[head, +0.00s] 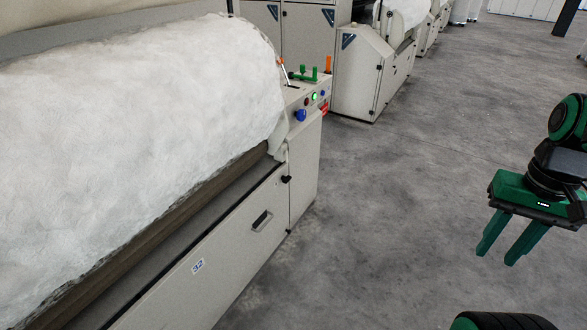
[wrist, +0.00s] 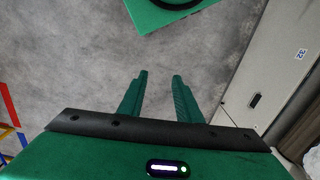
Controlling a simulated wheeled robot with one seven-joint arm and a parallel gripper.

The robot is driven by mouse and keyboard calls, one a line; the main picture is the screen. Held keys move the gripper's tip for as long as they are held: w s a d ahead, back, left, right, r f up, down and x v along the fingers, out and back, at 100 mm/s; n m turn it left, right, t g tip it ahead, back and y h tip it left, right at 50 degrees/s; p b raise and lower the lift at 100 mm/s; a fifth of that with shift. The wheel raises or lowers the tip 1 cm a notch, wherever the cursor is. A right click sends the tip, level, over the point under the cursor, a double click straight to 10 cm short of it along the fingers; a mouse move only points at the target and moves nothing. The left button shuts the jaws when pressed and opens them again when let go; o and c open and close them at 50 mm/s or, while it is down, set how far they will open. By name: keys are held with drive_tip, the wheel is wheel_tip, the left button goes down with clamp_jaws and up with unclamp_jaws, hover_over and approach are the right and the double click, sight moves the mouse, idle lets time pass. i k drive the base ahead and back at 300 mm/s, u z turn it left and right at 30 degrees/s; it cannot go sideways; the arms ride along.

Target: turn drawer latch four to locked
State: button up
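A cream carding machine (head: 236,262) with a drawer-like front panel and a dark handle (head: 262,220) stands at the left in the head view. A small black latch or knob (head: 286,179) sits at the panel's upper right end. No number four is readable, so I cannot tell whether this is drawer latch four or which way it is set. My gripper (head: 498,256) hangs over the floor at the right, well apart from the machine. Its green fingers are open and empty, as the wrist view (wrist: 160,75) also shows. The machine's front (wrist: 262,85) is at the right there.
White fibre (head: 140,130) covers the machine's top. A control end carries a blue knob (head: 300,115), a green-lit button (head: 314,96) and levers. A label (head: 197,266) reads 32. More machines (head: 362,75) stand behind. Grey floor (head: 400,200) between machine and gripper is clear.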

sight(285, 180)
drive_tip(key=u, duration=0.1)
drive_tip(key=i, duration=0.6)
drive_tip(key=u, duration=0.05)
drive_tip(key=k, duration=0.4)
drive_tip(key=u, duration=0.65)
drive_tip(key=i, duration=1.35)
drive_tip(key=z, duration=0.3)
